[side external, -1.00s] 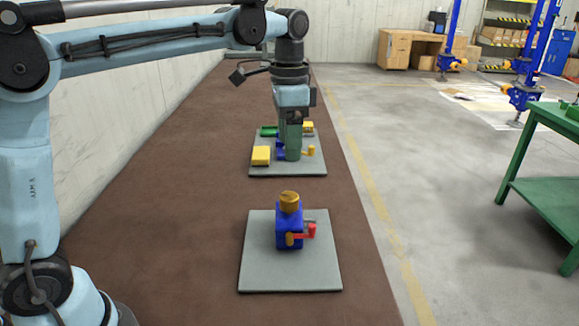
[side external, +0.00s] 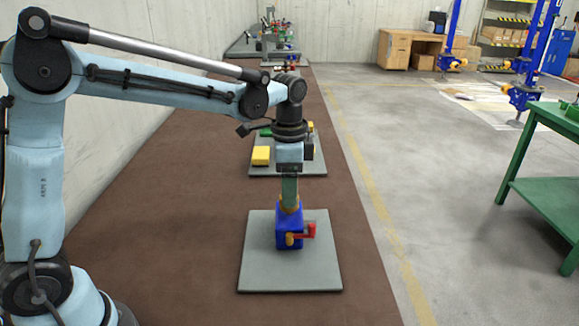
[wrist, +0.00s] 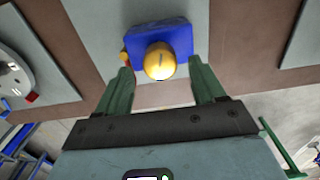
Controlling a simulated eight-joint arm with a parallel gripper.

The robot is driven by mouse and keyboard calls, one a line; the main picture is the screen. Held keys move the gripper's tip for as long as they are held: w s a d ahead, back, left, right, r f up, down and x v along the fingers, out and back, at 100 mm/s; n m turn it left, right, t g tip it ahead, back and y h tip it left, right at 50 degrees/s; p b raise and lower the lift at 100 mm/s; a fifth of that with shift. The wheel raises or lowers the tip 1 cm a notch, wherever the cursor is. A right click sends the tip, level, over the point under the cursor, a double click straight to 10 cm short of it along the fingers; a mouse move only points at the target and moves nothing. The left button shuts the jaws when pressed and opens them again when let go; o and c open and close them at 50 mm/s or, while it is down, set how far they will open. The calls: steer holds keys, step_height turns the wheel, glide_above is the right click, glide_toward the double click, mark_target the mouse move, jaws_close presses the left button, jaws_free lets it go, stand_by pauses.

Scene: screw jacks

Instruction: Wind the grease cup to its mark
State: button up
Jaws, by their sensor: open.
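A blue block (side external: 288,233) stands on a grey plate (side external: 258,272), and a brass-yellow grease cup (side external: 290,203) sits on its top. In the wrist view the round cup (wrist: 160,61) lies between the open green fingers (wrist: 161,70), with a gap on each side, above the blue block (wrist: 168,36). I cannot make out a mark on the cup.
A second grey plate (side external: 265,171) farther back carries a yellow block (side external: 261,155) and other parts partly behind my arm. More equipment (side external: 270,40) stands at the far end of the brown bench (side external: 190,190). A green table (side external: 545,190) is off to the right.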

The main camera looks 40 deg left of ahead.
steer(key=shift+f, duration=0.85)
steer(key=c, duration=1.1)
steer(key=shift+o, duration=0.2)
steer(key=shift+n, duration=0.4)
